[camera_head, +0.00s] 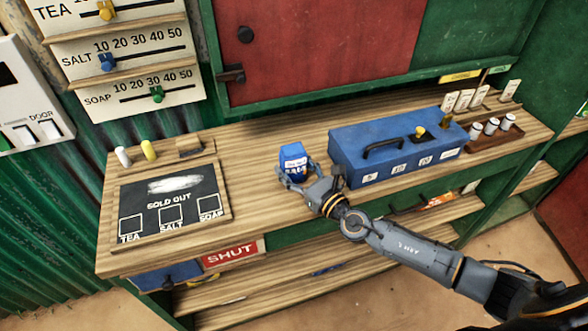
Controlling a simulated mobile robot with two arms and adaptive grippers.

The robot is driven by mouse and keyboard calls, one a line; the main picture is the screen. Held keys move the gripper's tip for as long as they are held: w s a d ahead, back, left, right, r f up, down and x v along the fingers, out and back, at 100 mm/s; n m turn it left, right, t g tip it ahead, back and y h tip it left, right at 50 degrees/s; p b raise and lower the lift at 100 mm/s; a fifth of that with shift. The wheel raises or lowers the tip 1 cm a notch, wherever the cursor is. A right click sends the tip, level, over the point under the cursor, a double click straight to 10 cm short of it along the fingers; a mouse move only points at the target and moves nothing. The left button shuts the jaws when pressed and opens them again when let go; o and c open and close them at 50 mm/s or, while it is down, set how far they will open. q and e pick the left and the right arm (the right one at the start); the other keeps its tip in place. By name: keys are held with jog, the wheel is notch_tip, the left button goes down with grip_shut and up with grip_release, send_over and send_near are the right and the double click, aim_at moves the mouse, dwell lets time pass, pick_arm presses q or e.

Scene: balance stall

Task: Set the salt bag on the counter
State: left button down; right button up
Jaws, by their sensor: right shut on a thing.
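The salt bag (293,157) is a small blue packet with a white label, in the middle of the head view. It is upright at the counter, between the chalkboard and the blue box. My right gripper (294,178) is shut on its lower part, and its fingers hide some of the bag. I cannot tell whether the bag's base touches the counter (262,205). The wooden counter runs across the view below the red shutter. My left gripper is not in view.
A blue box (400,150) with a handle stands close right of the bag. A "sold out" chalkboard (172,205) lies to the left. A tray of small white-topped jars (491,126) is at far right. A red "shut" sign (230,254) hangs on the front edge. Bare counter lies between chalkboard and bag.

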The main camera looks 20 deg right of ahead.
jog(key=shift+r, duration=0.15)
jog(key=o, duration=1.5)
jog(key=shift+f, duration=0.2)
jog(key=shift+s+r, duration=0.15)
jog(key=b+v, duration=0.2)
jog(key=v, duration=0.8)
jog(key=shift+s+d, duration=0.1)
jog(key=shift+s, duration=0.2)
jog(key=shift+s+d+b, duration=0.2)
jog(key=shift+s+b, duration=0.15)
jog(key=shift+s, duration=0.25)
